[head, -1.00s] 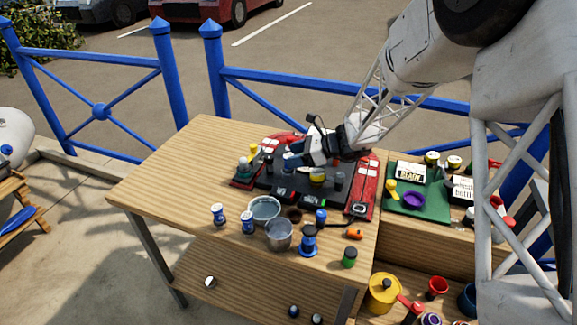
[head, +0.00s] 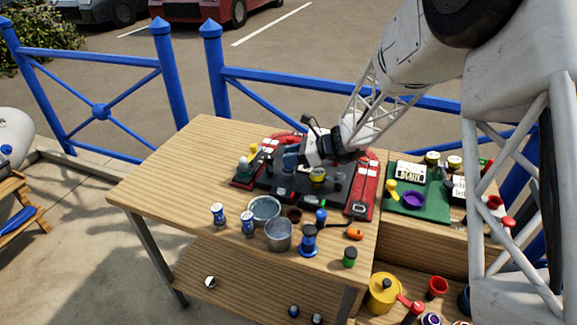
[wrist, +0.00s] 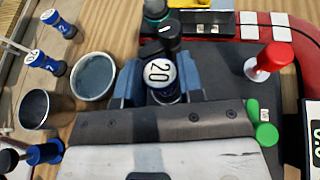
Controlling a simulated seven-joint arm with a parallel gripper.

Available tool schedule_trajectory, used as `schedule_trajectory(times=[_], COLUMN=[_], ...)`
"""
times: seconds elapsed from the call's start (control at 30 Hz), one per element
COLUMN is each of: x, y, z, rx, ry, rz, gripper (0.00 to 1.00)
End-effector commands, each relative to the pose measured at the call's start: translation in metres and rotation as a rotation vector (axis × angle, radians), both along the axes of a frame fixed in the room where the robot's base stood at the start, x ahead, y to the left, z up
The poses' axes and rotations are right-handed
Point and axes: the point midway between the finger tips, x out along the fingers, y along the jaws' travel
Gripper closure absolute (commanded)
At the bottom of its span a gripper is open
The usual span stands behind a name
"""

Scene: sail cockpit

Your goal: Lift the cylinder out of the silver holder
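In the wrist view, a cylinder (wrist: 160,73) with a white round top marked "20" stands between the blue fingers of my gripper (wrist: 163,84). One finger is on each side of it; whether they touch it is unclear. A silvery part shows low around the cylinder, mostly hidden, so I cannot tell whether it is the holder. In the head view my gripper (head: 291,160) is low over the dark tray (head: 270,182), and its body hides the cylinder.
Metal cups (head: 278,235), blue-and-white cans (head: 218,214) and a blue spool-like item (head: 309,242) stand at the table's front. A red-topped peg (wrist: 270,62) is right of my gripper. A green mat (head: 425,208) lies at the right. The table's left side is clear.

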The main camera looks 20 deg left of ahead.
Motion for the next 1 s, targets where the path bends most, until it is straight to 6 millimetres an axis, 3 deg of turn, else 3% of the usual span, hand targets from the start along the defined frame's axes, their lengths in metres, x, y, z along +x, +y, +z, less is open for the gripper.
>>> schedule_trajectory(times=[0.03, 0.13, 0.57, 0.87, 1.0], x=[0.000, 0.000, 0.000, 0.000, -0.015], y=[0.000, 0.000, 0.000, 0.000, -0.010], z=[0.000, 0.000, 0.006, 0.036, 0.037], rx=[0.000, 0.000, 0.000, 0.001, 0.000], ry=[0.000, 0.000, -0.001, -0.004, 0.000], rz=[0.000, 0.000, 0.000, 0.001, 0.000], gripper=[0.76, 0.92, 0.92, 0.92, 0.92])
